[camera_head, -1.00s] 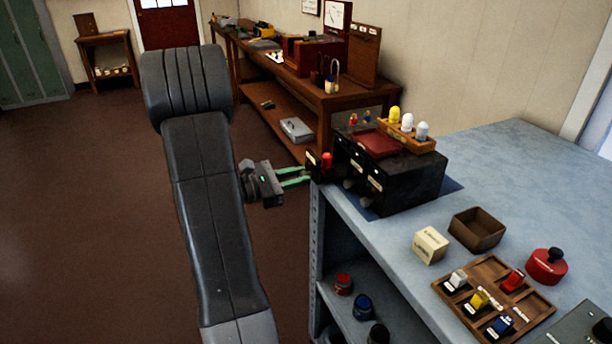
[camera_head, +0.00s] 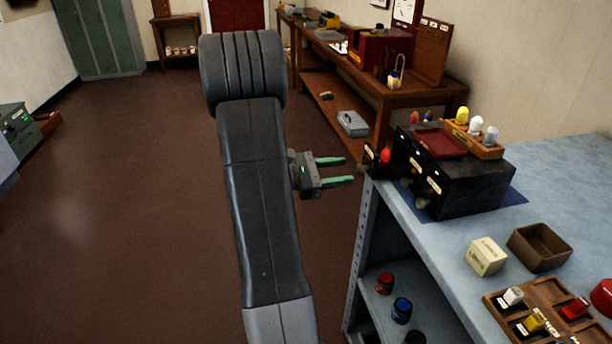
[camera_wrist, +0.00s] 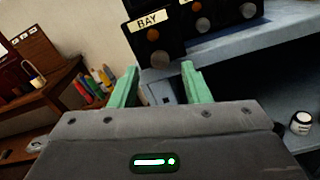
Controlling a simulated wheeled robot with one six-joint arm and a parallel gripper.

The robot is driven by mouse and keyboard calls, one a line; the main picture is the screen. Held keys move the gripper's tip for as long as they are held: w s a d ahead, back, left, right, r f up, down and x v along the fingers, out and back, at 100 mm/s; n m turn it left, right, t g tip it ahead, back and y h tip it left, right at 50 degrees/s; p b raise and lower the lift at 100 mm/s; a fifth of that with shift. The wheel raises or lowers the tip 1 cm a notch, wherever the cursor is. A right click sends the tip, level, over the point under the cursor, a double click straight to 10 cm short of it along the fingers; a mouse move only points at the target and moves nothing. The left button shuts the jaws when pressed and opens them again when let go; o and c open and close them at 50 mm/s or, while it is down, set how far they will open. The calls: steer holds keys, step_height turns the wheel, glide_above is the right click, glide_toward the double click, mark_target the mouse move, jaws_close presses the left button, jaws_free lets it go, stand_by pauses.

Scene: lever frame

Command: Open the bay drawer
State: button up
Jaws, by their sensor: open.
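The black drawer cabinet (camera_head: 480,190) stands on the blue bench, with labelled fronts and round knobs facing left. My gripper (camera_head: 350,170) is open and empty, off the bench's left edge, pointing right. Its fingers (camera_wrist: 158,74) are apart from the BAY front.
The blue bench (camera_head: 570,190) bears a cream box (camera_head: 486,256), an open brown box (camera_head: 539,247) and a wooden tray (camera_head: 545,290). Jars sit on the shelf below. A wooden workbench (camera_head: 440,97) stands behind. The floor (camera_head: 120,190) on the left is clear.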

mark_target(357, 170)
steer(key=s+a, duration=0.1)
steer(key=a, duration=0.9)
steer(key=shift+s, duration=0.2)
steer(key=shift+d, duration=0.1)
steer(key=d, duration=0.4)
steer(key=w+d, duration=0.1)
steer(key=d, duration=0.4)
steer(key=w+d, duration=0.1)
steer(key=d, duration=0.3)
steer(key=shift+d, duration=0.35)
steer(key=shift+f, duration=0.15)
